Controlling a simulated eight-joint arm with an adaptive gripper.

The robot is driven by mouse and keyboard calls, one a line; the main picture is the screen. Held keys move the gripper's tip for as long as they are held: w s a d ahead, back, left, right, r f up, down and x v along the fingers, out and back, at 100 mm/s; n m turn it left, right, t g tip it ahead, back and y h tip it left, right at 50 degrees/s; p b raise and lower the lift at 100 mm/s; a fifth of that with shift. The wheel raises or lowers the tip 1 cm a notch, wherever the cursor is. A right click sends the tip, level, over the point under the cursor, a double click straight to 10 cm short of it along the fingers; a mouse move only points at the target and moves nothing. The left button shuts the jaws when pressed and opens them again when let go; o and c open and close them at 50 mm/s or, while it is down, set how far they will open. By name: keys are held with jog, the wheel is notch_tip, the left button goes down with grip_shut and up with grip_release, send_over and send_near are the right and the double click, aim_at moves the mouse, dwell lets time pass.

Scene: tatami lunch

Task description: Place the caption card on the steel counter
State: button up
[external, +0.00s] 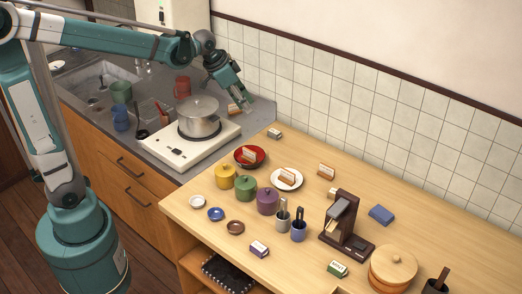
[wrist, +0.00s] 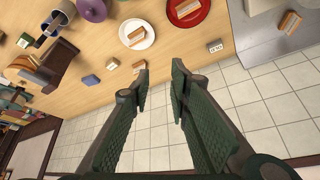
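My gripper (external: 241,102) is over the back of the steel counter (external: 155,112), near the tiled wall. In the wrist view its two dark green fingers (wrist: 161,70) are apart with nothing between them. An orange-and-white card-like piece (external: 236,110) rests on the counter by the fingertips; it also shows in the wrist view (wrist: 290,21). Similar pieces stand on the red plate (external: 262,161), on the white plate (external: 298,183) and on the wooden top (external: 326,170). I cannot tell which is the caption card. A small labelled block (external: 274,133) stands near the counter.
A pot (external: 199,116) stands on a white cooker (external: 190,148) in front of my gripper. Yellow, green and purple jars (external: 267,201), cups (external: 299,230) and a dark wooden stand (external: 345,220) crowd the wooden top. The tiled wall (external: 340,90) bounds the back.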

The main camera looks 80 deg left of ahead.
jog(key=s+d+r+m+t, duration=0.1)
jog(key=s+d, duration=0.3)
jog(key=d, duration=0.5)
jog(key=s+d, duration=0.4)
jog(key=d, duration=0.5)
jog(key=s+d+f+m+t+h, duration=0.1)
jog(key=s+d+f, duration=0.2)
jog(key=s+d, duration=0.9)
jog(key=shift+s+d+f+h, duration=0.15)
jog(key=shift+d+f+h, duration=0.2)
jog(key=shift+d, duration=0.45)
jog(key=shift+f, duration=0.1)
notch_tip(320, 180, down, 19)
jog(key=b, duration=1.9)
dwell(0.7)
